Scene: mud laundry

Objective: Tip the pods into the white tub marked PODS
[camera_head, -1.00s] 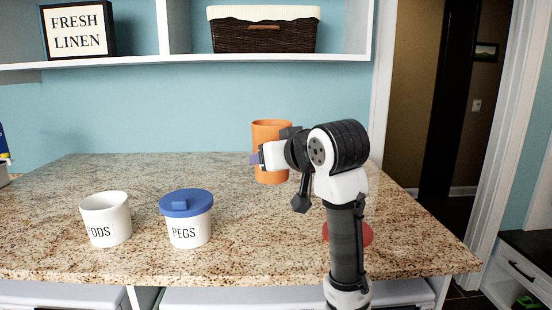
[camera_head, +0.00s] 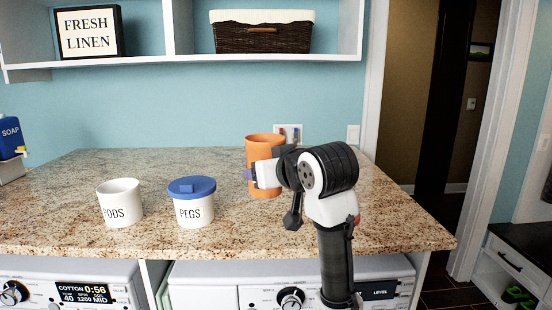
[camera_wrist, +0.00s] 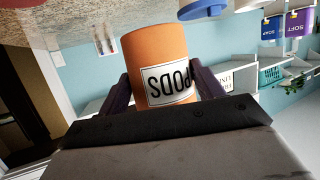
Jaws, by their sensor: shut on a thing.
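The white tub marked PODS (camera_head: 120,205) stands upright and open on the counter at the left; its inside is not clearly visible. My gripper (camera_head: 250,174) is shut on an orange cup (camera_head: 264,150), right of and behind the tub. In the wrist view, the orange cup (camera_wrist: 155,52) sits between the two dark fingers of my gripper (camera_wrist: 162,82), and its white PODS label reads upside down. The cup looks upright in the head view. I cannot tell whether its base touches the counter. No pods are visible.
A white tub marked PEGS with a blue lid (camera_head: 192,205) stands between the PODS tub and my gripper. The granite counter (camera_head: 75,180) is clear around the tubs. A soap box (camera_head: 10,138) is at the far left; a shelf with a basket (camera_head: 262,38) hangs above.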

